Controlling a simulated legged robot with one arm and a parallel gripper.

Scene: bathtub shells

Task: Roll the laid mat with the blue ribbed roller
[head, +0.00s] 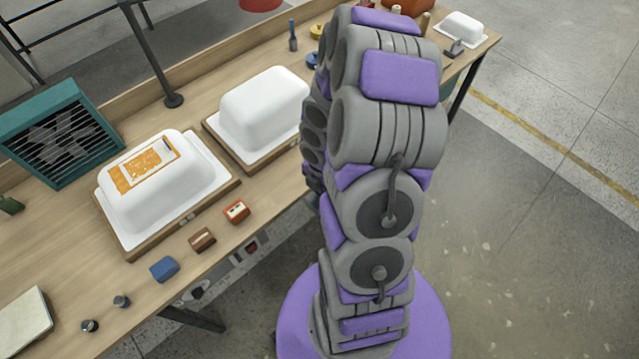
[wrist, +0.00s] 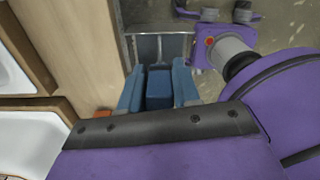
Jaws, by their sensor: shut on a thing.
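The laid mat (head: 143,165), an orange and white patch, lies on top of the left white tub shell (head: 170,190). My gripper (wrist: 158,85) has blue-grey fingers in the wrist view, shut on a dark blue block-like piece (wrist: 159,90), seemingly the handle of the blue ribbed roller. A thin metal frame shows just beyond it; I cannot make out ribs. The gripper is beside the wooden bench edge, apart from the shells. In the head view my arm hides the gripper and what it holds.
A second white shell (head: 265,105) stands behind the first. A blue block (head: 164,269), a brown block (head: 202,239) and a red block (head: 236,211) lie along the bench's front edge. A teal fan box (head: 60,135) stands at left. A black post (head: 150,55) rises behind.

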